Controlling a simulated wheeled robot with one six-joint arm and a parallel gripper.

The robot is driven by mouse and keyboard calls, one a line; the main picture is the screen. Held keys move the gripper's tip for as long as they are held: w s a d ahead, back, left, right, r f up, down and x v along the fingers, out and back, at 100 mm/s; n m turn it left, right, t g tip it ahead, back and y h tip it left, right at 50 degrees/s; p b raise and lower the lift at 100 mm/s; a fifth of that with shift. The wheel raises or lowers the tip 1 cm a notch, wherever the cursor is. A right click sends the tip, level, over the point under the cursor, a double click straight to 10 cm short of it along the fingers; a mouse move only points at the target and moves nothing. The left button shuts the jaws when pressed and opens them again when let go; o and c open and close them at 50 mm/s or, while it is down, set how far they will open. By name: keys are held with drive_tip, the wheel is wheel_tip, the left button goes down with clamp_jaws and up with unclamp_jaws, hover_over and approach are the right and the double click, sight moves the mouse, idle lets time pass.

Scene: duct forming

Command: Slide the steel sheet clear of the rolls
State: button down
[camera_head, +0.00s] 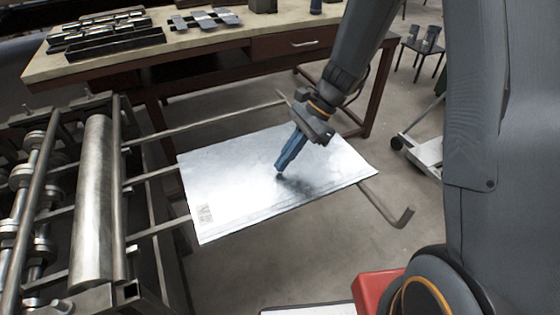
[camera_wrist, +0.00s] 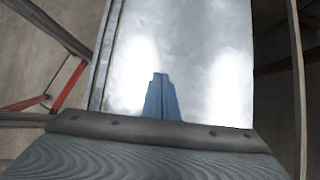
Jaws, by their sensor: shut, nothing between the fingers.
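The steel sheet (camera_head: 235,180) is a flat, shiny panel lying on the support rails, with a small printed label at its near left corner. A gap shows between its left edge and the large roll (camera_head: 97,200) of the machine. My gripper (camera_head: 279,173) has blue fingers that are shut, pointing down at the middle of the sheet. The fingertips are at or just above its surface; I cannot tell if they touch. In the wrist view the sheet (camera_wrist: 205,60) fills the middle behind the shut blue fingers, and nothing is between them.
Support rails (camera_head: 155,175) run from the roll machine under the sheet, and a bent rod end (camera_head: 400,218) sticks out at the right. A workbench (camera_head: 200,42) with metal parts stands behind. A white trolley (camera_head: 428,150) is at the right.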

drive_tip(key=w+d+b, duration=0.1)
drive_tip(key=d, duration=0.2)
drive_tip(key=w+d+b, duration=0.1)
drive_tip(key=d, duration=0.2)
drive_tip(key=w+d+b, duration=0.1)
drive_tip(key=w+d, duration=0.1)
drive_tip(key=d, duration=0.2)
drive_tip(key=s+n+h, duration=0.1)
drive_tip(key=s, duration=0.1)
drive_tip(key=s+d+n+h, duration=0.1)
drive_tip(key=s+n, duration=0.1)
drive_tip(key=s+r+n+h, duration=0.1)
drive_tip(key=s+n, duration=0.1)
drive_tip(key=shift+d+t, duration=0.35)
drive_tip(key=shift+t, duration=0.05)
drive_tip(key=s+d+r+n+t+h, duration=0.2)
drive_tip(key=s+n, duration=0.4)
drive_tip(key=n, duration=0.3)
drive_tip(key=shift+s+d+t+h, duration=0.25)
drive_tip(key=shift+t+h, duration=0.25)
drive_tip(key=shift+h, duration=0.2)
